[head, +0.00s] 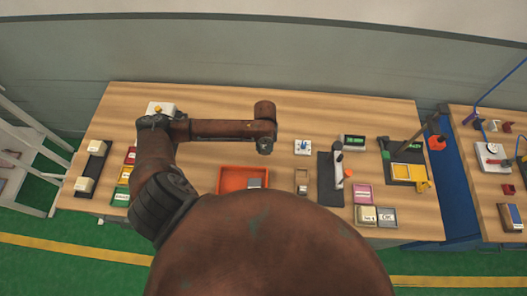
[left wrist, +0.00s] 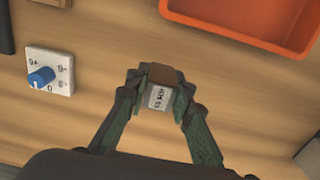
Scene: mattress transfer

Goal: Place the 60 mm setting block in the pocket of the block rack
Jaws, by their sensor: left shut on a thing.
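In the left wrist view the left gripper (left wrist: 160,88) is shut on a small brown block (left wrist: 162,74) with a white label; the print is too small to read surely. The block is between the green-grey fingertips, apart from the tray. A small tan and grey holder (head: 302,181), possibly the block rack, stands right of the tray; I cannot make out its pocket. My right gripper is out of view.
The orange tray (head: 226,187) holds a grey piece. A white switch box (head: 303,146) with a blue knob is near the gripper. A dark mat (head: 325,184) with a white device lies farther right. Coloured trays and cream blocks are at left. The far middle of the table is clear.

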